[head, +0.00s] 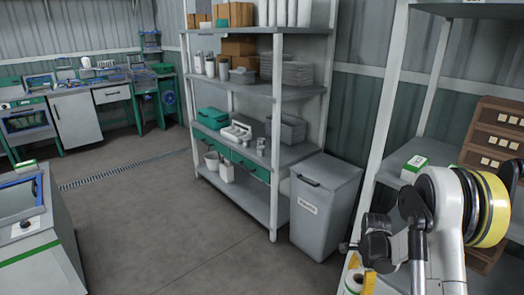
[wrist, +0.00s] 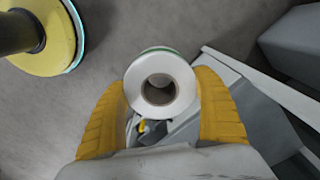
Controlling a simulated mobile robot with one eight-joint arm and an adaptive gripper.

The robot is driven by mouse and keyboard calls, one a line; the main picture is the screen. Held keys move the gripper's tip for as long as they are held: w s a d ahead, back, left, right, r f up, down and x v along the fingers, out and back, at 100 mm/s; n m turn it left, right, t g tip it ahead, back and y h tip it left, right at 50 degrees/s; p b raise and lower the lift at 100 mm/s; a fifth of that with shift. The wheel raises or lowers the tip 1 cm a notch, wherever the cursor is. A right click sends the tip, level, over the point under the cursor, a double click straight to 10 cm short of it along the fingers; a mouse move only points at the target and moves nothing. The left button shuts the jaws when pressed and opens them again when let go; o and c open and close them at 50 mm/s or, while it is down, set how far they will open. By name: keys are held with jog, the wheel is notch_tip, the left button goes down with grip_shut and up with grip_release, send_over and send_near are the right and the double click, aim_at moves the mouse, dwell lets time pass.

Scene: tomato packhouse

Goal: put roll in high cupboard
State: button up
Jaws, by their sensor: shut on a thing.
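A white roll (wrist: 178,72) with a brown core and a green edge sits between the two yellow fingers of my gripper (wrist: 161,92) in the wrist view. The fingers are shut on its sides, and its open core faces the camera. In the head view the roll (head: 354,281) shows at the bottom edge, partly cut off, beside a yellow finger of my gripper (head: 362,283). It is held in the air, low in front of the right-hand shelving. I cannot make out a high cupboard for certain in either view.
A grey shelf rack (head: 277,110) with boxes, trays and tubs stands in the middle. A grey bin (head: 325,200) stands beside it. The floor (head: 150,220) at left is clear.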

jog(key=s+a+r+n, duration=1)
jog(key=a+r+n, duration=0.3)
jog(key=n, duration=0.4)
jog(key=shift+a, duration=0.65)
jog(key=shift+r, duration=0.1)
